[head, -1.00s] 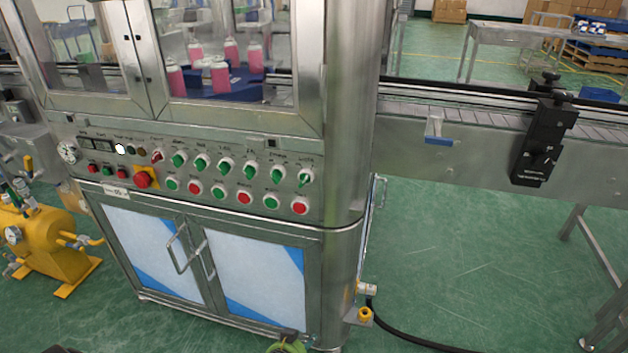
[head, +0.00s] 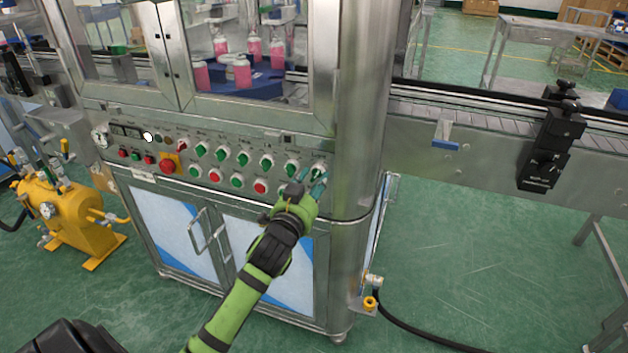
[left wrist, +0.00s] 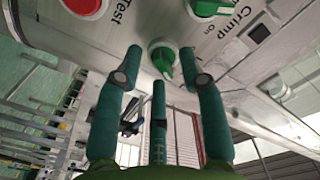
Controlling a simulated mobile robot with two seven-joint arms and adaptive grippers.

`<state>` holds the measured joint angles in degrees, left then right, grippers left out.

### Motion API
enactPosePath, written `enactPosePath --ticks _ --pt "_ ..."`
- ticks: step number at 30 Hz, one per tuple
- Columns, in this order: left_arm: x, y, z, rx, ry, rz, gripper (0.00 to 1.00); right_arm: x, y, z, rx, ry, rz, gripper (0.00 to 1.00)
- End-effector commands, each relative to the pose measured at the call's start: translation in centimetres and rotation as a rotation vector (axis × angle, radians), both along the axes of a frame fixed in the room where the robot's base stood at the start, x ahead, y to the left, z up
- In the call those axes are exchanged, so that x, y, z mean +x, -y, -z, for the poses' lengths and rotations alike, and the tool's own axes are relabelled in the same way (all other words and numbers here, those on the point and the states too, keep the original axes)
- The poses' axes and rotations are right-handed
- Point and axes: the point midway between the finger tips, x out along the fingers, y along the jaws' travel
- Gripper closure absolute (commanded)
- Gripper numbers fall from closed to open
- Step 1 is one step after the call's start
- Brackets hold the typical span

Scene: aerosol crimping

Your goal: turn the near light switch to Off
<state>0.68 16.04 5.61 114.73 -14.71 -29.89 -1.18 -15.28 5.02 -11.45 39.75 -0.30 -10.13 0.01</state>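The rightmost green knob in the upper row of the control panel is the light switch (head: 319,169). It is partly covered by my left gripper (head: 316,187) in the head view. In the left wrist view the green-handled switch (left wrist: 162,61) on its white round base sits between the spread fingertips of my left gripper (left wrist: 160,75). The fingers are apart and I see no clear grip on the handle; contact cannot be told. The switch's own label is not readable. My right gripper is not in view.
A neighbouring green knob labelled Crimp (left wrist: 210,6) and a red button labelled Test (left wrist: 84,5) are close to my fingers. More knobs and buttons line the panel (head: 150,180). A steel corner post (head: 362,120) stands just right of the switch.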

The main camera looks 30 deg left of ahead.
Motion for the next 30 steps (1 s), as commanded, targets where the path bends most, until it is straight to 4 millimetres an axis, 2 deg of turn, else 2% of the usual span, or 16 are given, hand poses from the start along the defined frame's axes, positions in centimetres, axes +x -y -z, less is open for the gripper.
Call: enactPosePath --ticks 4,11,14,15,30 --pt "0.80 -0.18 -0.04 0.000 0.001 0.001 0.60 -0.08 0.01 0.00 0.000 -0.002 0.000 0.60" --pt "0.84 -0.19 0.01 0.000 0.000 0.001 0.60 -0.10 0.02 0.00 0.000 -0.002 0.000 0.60" --pt "0.83 -0.18 0.02 0.000 0.000 0.001 0.96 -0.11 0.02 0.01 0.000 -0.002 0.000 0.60" --pt "0.83 -0.18 0.02 0.000 0.000 0.001 1.00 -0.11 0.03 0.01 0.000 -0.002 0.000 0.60" --pt "0.84 -0.14 -0.09 -0.070 0.013 0.000 1.00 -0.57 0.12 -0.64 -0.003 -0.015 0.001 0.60"
